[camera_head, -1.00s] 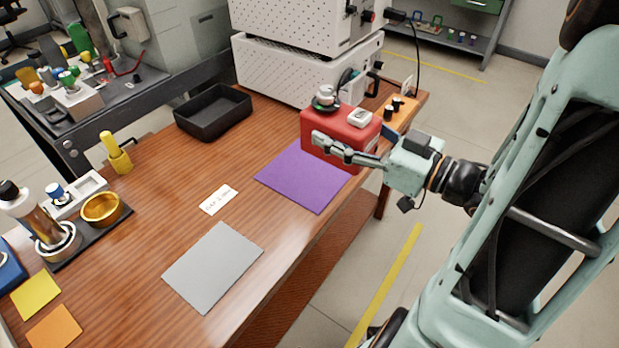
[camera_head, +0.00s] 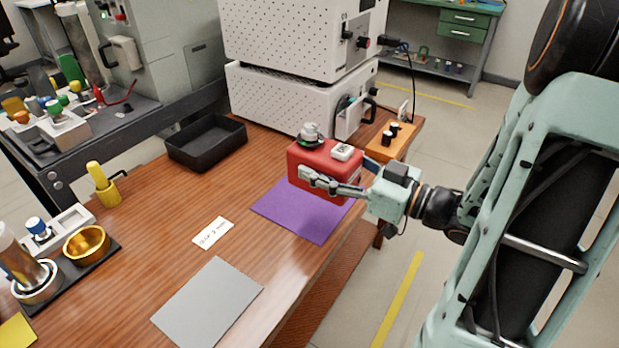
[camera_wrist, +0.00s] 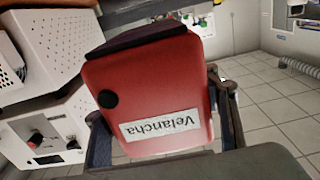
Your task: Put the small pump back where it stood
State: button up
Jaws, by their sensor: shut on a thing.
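The small pump is a red box (camera_head: 317,180) with a grey round fitting and a white piece on its top. My gripper (camera_head: 335,184) is shut on it from the near right side. The pump is over the far part of the purple mat (camera_head: 290,216); I cannot tell whether its base touches the mat. In the wrist view the pump (camera_wrist: 150,85) fills the middle, with a black round knob and a white label reading "Velancha", upside down. A gripper finger shows on each side of it.
White perforated instruments (camera_head: 283,98) stand stacked behind the pump. An orange block with black knobs (camera_head: 390,140) is close at its right. A black tray (camera_head: 207,143), a paper label (camera_head: 213,232) and a grey mat (camera_head: 208,303) lie on the wooden table, with bare wood between.

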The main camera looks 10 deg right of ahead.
jog(key=w+f+b, duration=0.1)
jog(key=w+f, duration=0.1)
jog(key=w+a+f+b, duration=0.1)
jog(key=w+f, duration=0.1)
jog(key=w, duration=0.1)
jog(key=w+f+b, duration=0.1)
jog(key=w+f, duration=0.1)
jog(key=f, duration=0.1)
jog(key=shift+w+a, duration=0.15)
jog(key=shift+w, duration=0.2)
jog(key=shift+w+f+b, duration=0.15)
jog(key=shift+f+b, duration=0.35)
jog(key=shift+f, duration=1.1)
jog(key=shift+f, duration=0.15)
jog(key=o, duration=2)
jog(key=shift+f, duration=0.1)
